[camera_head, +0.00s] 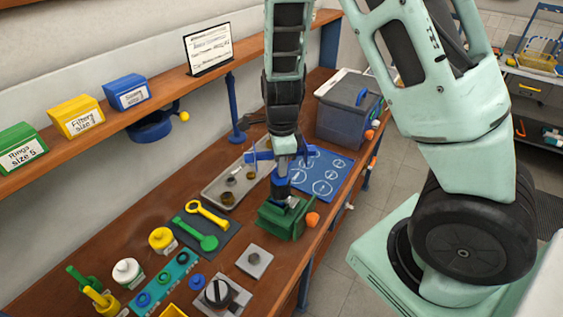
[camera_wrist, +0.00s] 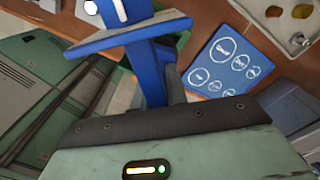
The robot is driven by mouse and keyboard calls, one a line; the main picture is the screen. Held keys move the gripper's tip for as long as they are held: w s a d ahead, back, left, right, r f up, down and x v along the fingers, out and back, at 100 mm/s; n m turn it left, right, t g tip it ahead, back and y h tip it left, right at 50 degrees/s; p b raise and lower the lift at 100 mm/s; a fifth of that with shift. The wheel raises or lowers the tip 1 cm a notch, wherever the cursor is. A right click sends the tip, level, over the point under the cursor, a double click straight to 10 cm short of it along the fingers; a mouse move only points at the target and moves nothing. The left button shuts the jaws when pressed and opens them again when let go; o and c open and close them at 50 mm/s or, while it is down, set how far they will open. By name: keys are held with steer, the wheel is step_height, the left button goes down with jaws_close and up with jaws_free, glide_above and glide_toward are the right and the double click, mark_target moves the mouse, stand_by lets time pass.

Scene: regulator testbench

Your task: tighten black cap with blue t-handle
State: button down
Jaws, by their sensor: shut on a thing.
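My gripper (camera_head: 284,163) points down over the bench, above the green vise (camera_head: 283,221). It is shut on the blue t-handle (camera_head: 262,155), whose bar shows on both sides of the gripper. The blue t-handle (camera_wrist: 152,70) also shows close up in the wrist view, in front of my gripper's palm. Its lower end is hidden, and I cannot tell whether it touches anything in the vise. A round black cap (camera_head: 218,292) with a light mark sits on a grey plate at the front of the bench, well apart from my gripper.
A blue mat with white circles (camera_head: 325,176) lies right of the gripper, before a lidded grey bin (camera_head: 346,110). A metal tray (camera_head: 222,194) lies left. Green and yellow wrenches (camera_head: 195,235) lie on a dark mat. A shelf (camera_head: 160,107) with labelled boxes runs above.

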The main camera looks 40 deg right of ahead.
steer(key=shift+m+p, duration=1.1)
steer(key=shift+p, duration=0.05)
steer(key=shift+m+p, duration=1.4)
steer(key=shift+m, duration=0.3)
stand_by(0.7)
steer(key=shift+n, duration=0.3)
steer(key=shift+r+p, duration=1.6)
steer(key=shift+p, duration=0.3)
step_height(320, 180, up, 3)
steer(key=shift+f+p, duration=0.2)
steer(key=shift+p, duration=0.9)
steer(key=shift+r, duration=1.1)
steer(key=shift+f, duration=0.1)
